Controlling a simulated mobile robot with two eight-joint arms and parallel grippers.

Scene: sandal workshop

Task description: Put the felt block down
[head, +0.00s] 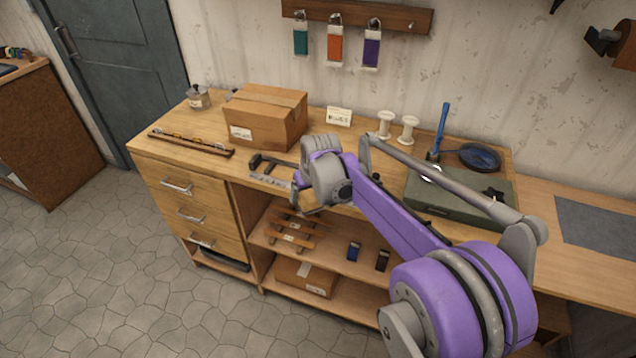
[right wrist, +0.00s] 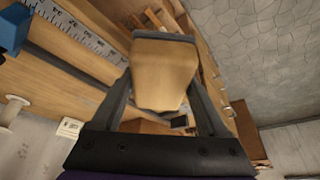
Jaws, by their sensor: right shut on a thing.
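The felt block (right wrist: 164,72) is a tan wooden block with a grey felt strip along one end. My right gripper (right wrist: 160,95) is shut on it, with one finger along each side. In the head view the block (head: 309,198) shows only partly below my right gripper (head: 305,192), in front of the workbench's front edge, and the wrist hides the rest. I cannot tell whether it touches the bench. My left gripper is in neither view.
The workbench (head: 165,150) carries a cardboard box (head: 262,117), a ruler (head: 268,181), white spools (head: 407,130) and a green case (head: 460,196). Shelves below hold a wooden rack (head: 290,238) and another box (head: 305,278).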

